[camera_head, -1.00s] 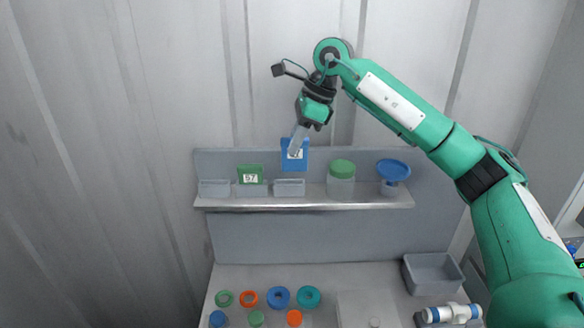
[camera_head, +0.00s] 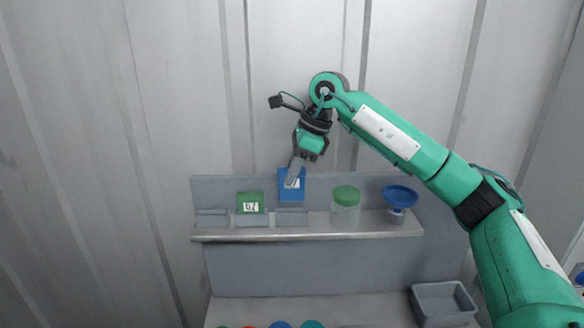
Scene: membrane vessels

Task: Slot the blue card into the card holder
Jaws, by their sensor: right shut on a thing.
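The blue card (camera_head: 291,190) with a white label is held upright in my right gripper (camera_head: 293,176), which is shut on it. The card is just above the rightmost grey card holder (camera_head: 291,218) on the shelf; whether its lower edge touches the holder cannot be told. A green card (camera_head: 250,203) marked 57 stands in the middle card holder (camera_head: 251,220). The left card holder (camera_head: 212,218) looks empty. My left gripper is not in view.
A jar with a green lid (camera_head: 345,207) and a blue funnel-like piece (camera_head: 399,201) stand on the shelf (camera_head: 310,236) to the right. Below, a grey bin (camera_head: 443,302) sits on the bench, with several coloured rings at the bottom edge.

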